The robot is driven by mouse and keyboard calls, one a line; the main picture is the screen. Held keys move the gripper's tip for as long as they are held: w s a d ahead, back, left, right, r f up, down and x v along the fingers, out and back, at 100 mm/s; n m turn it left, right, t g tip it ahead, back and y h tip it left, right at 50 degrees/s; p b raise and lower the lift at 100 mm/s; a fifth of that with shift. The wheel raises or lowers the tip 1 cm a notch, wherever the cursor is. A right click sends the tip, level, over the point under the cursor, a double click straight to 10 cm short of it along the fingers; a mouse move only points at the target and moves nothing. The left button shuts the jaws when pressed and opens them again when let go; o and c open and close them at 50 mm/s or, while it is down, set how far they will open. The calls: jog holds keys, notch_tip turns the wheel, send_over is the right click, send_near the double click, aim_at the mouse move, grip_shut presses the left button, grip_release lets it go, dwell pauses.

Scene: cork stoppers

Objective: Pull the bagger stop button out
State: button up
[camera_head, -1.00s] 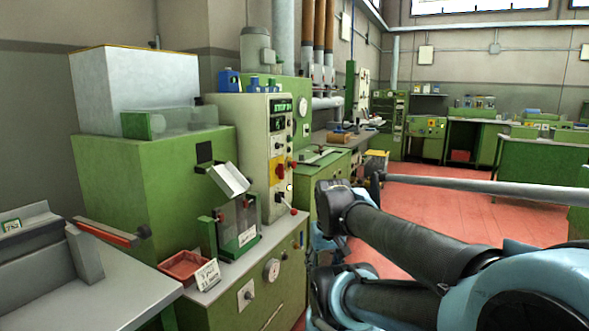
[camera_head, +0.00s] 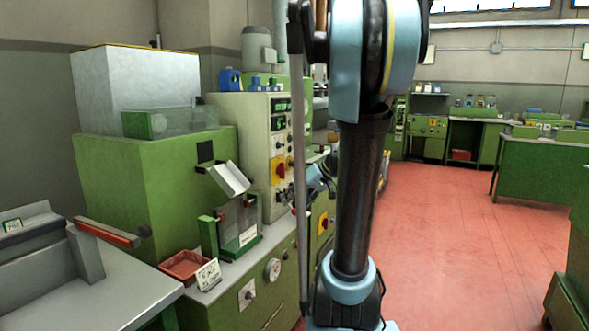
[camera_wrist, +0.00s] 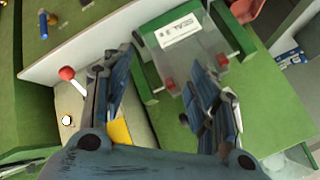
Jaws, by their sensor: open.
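A cream control panel (camera_head: 255,140) on the green machine carries a yellow plate with a red switch (camera_head: 278,172). Another yellow plate with a red centre (camera_head: 322,222) is on the green cabinet front, partly behind my arm. I cannot tell for sure which is the bagger stop button. My gripper (camera_head: 292,190) is small and partly hidden at the right of the cream panel. In the wrist view my gripper (camera_wrist: 160,55) is open, its fingers apart with nothing held.
A red ball knob (camera_wrist: 66,73) lies left of the left finger. A clear-fronted green unit with a label (camera_head: 240,230) stands on the bench, close below the fingers in the wrist view. A red tray (camera_head: 184,265) is beside it. The red floor at right is clear.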

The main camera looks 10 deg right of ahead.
jog(key=w+d+r+n+t+y, duration=0.1)
jog(key=w+d+r+y, duration=0.15)
jog(key=w, duration=0.45)
jog(key=w+d+r+n+t+y, duration=0.15)
jog(key=w+d, duration=0.25)
jog(key=w, duration=0.4)
jog(key=n+t+y, duration=0.2)
jog(key=t+y, duration=0.1)
jog(key=t, duration=0.1)
send_near(297, 165)
jog(key=x, duration=1.1)
jog(key=shift+s+a, duration=0.1)
